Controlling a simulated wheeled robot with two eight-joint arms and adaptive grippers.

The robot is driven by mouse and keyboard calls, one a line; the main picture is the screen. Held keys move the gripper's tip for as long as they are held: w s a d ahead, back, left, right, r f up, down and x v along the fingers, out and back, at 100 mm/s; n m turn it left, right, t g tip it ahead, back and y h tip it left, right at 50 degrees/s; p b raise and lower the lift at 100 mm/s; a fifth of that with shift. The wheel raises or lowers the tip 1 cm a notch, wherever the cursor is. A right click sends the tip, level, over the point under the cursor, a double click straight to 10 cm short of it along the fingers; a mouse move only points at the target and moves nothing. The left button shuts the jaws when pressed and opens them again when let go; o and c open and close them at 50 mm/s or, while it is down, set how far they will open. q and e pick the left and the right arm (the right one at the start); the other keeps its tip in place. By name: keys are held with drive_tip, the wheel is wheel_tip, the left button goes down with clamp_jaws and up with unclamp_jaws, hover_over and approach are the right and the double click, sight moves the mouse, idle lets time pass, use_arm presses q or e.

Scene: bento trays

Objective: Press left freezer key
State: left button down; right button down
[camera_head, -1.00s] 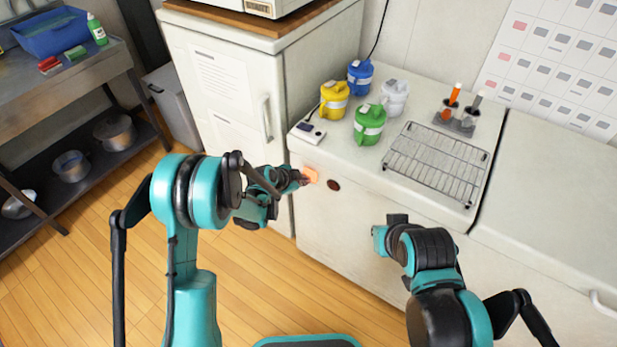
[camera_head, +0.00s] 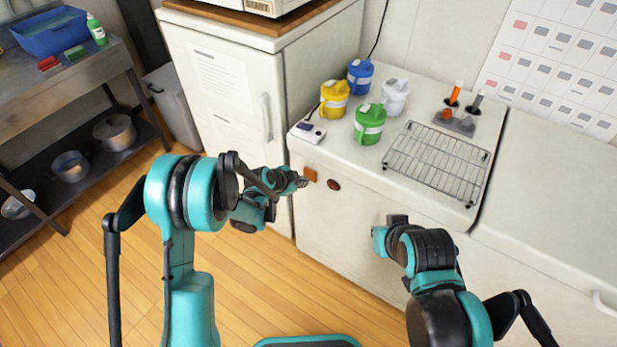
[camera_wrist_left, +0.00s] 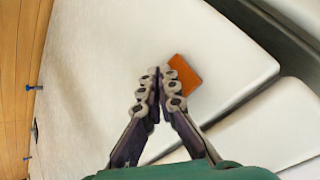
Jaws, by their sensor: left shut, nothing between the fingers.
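Two keys sit on the white front panel below the worktop. The left one is a dull orange square (camera_head: 310,174); the right one is a red round key (camera_head: 333,185). My left gripper (camera_head: 302,182) is shut and empty, its tips just left of the orange key. In the left wrist view the closed fingertips (camera_wrist_left: 160,76) are beside the orange key (camera_wrist_left: 186,75), overlapping its edge; I cannot tell whether they touch it. My right gripper (camera_head: 379,240) hangs before the panel to the right; its fingers cannot be made out.
A tall white cabinet (camera_head: 225,90) stands left of the panel. A metal shelf is farther left.

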use_arm(q)
drive_tip(key=shift+s, duration=0.1)
drive_tip(key=s+a, duration=0.2)
drive_tip(key=s, duration=0.1)
drive_tip(key=s+a+b, duration=0.1)
drive_tip(key=shift+s+a, duration=0.25)
drive_tip(key=shift+s, duration=0.1)
idle(0.4)
drive_tip(key=s+a+r+n+y, duration=0.1)
drive_tip(key=s+a+r+n, duration=0.3)
drive_tip(key=r, duration=0.3)
drive_tip(key=s+a+r+n+y, duration=0.2)
drive_tip(key=s+a+r+n, duration=0.1)
drive_tip(key=s+r, duration=0.3)
drive_tip(key=s+a+r+n+y, duration=0.1)
drive_tip(key=s+a+r+n, duration=0.1)
drive_tip(key=s+a+n, duration=0.2)
drive_tip(key=s+a+r+n+y, duration=0.1)
drive_tip(key=s+a+r+n, duration=0.2)
drive_tip(key=s, duration=0.8)
drive_tip(key=shift+s+a+r+n+t+y, duration=0.3)
drive_tip(key=shift+a+n+y, duration=0.1)
drive_tip(key=shift+a+n, duration=0.5)
